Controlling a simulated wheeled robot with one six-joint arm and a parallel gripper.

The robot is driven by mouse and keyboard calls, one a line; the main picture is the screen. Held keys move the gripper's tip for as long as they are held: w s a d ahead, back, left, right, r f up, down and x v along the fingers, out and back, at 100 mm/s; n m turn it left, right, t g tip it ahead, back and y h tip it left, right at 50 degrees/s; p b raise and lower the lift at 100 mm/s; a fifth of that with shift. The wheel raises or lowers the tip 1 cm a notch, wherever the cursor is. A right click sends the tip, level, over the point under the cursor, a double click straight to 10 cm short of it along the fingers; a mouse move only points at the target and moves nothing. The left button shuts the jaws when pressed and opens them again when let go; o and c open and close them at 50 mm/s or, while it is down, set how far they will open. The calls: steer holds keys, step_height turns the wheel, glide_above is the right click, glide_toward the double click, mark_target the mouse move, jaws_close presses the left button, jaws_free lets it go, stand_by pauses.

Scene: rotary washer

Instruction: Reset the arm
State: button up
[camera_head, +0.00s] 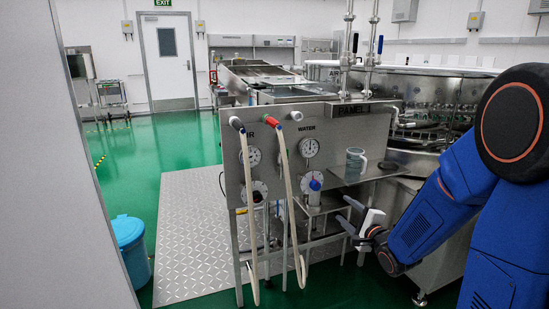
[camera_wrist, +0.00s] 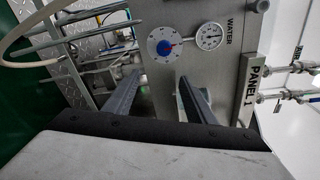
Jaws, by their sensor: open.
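My arm, blue with dark joints, reaches in from the right in the head view. My gripper (camera_head: 346,212) is in front of the lower right part of the steel panel (camera_head: 340,129), below its small shelf. Its two dark fingers are apart with nothing between them. In the wrist view my gripper (camera_wrist: 159,79) also shows open and empty, with the fingers pointing toward the panel face. A dial with a blue knob (camera_head: 315,184) is to the left of the gripper; the blue knob also shows beyond the fingers in the wrist view (camera_wrist: 164,48).
A clear mug (camera_head: 355,163) stands on the panel's shelf above my gripper. Pale hoses (camera_head: 288,190) hang at the panel's front. A round steel washer (camera_head: 440,100) stands behind my arm. A blue bin (camera_head: 130,248) is at left. Green floor is clear beyond it.

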steer(key=s+d+r+n+g+h, duration=0.2)
steer(key=s+n+g+h, duration=0.1)
steer(key=s+n, duration=0.3)
steer(key=s+d+r+n+g+h, duration=0.2)
steer(key=s+n+g, duration=0.1)
steer(key=s, duration=0.6)
steer(key=s+a+n+g, duration=0.1)
steer(key=s+n, duration=0.4)
steer(key=s, duration=0.7)
steer(key=s+a+n+g, duration=0.2)
steer(key=s+n+g, duration=0.2)
steer(key=s, duration=0.8)
steer(key=shift+a+n+g+y, duration=0.3)
steer(key=shift+n, duration=0.1)
